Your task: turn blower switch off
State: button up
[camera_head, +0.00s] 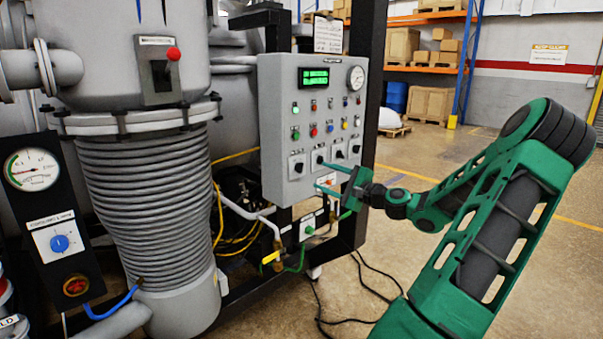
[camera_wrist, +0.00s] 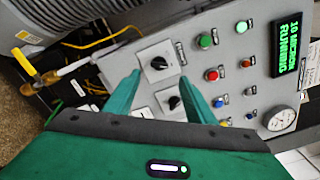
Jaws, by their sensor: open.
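The grey control panel (camera_head: 278,90) has a row of several black rotary switches on white plates along its lower part. I cannot read their labels, so I cannot tell which is the blower switch. My gripper (camera_head: 321,176) is open and empty in front of this row. In the wrist view my gripper (camera_wrist: 160,76) has one switch (camera_wrist: 159,63) between its green fingertips in the picture; I see no clear contact. A second switch (camera_wrist: 174,102) lies just below it there, near the right finger. The leftmost switch also shows in the head view (camera_head: 298,166).
Coloured buttons and lamps (camera_wrist: 211,75) sit beside the switches. A green display (camera_wrist: 287,45) seems to read "10 MICRON RUNNING", with a round gauge (camera_head: 356,77) near it. A black frame post (camera_head: 372,100) borders the panel. Pipes and a yellow-handled valve (camera_head: 270,257) hang below.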

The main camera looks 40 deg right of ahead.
aim_at(302, 169)
jog(key=w, duration=1)
jog(key=shift+w, duration=0.1)
jog(key=shift+a+f, duration=0.1)
jog(key=c, duration=1)
